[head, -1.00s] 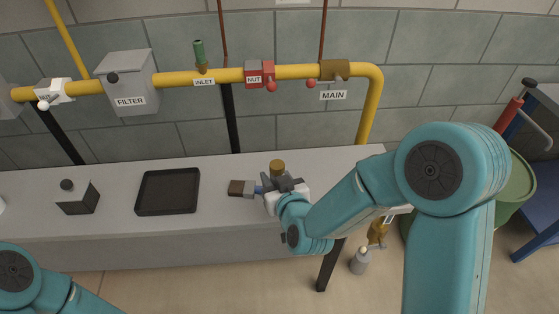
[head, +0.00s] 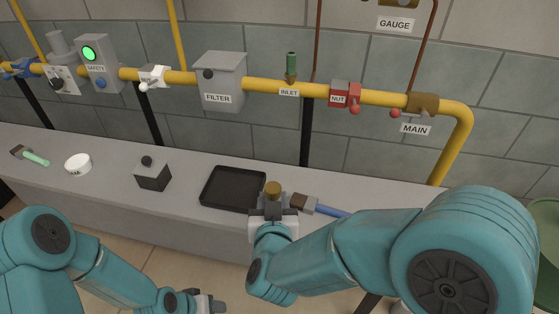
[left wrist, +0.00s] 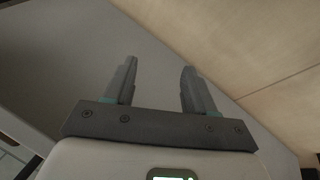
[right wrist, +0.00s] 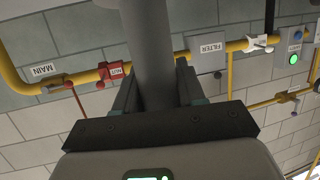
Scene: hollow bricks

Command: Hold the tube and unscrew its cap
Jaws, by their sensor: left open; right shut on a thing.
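My right gripper (head: 272,207) is shut on a grey tube, raised in front of the bench. The tube's brass-coloured cap (head: 273,188) points up above the fingers in the head view. In the right wrist view the grey tube (right wrist: 149,50) stands between the right fingers; the cap cannot be made out there. My left gripper (head: 215,303) is low at the bottom edge of the head view, left of and below the tube. In the left wrist view the left fingers (left wrist: 155,90) are apart with nothing between them.
On the bench (head: 110,195) are a black tray (head: 205,200), a black-knobbed grey box (head: 152,175), a white roll (head: 78,164), a green-handled tool (head: 36,159) and a blue-handled brush (head: 328,210). A yellow pipe (head: 385,98) with valves runs along the wall behind.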

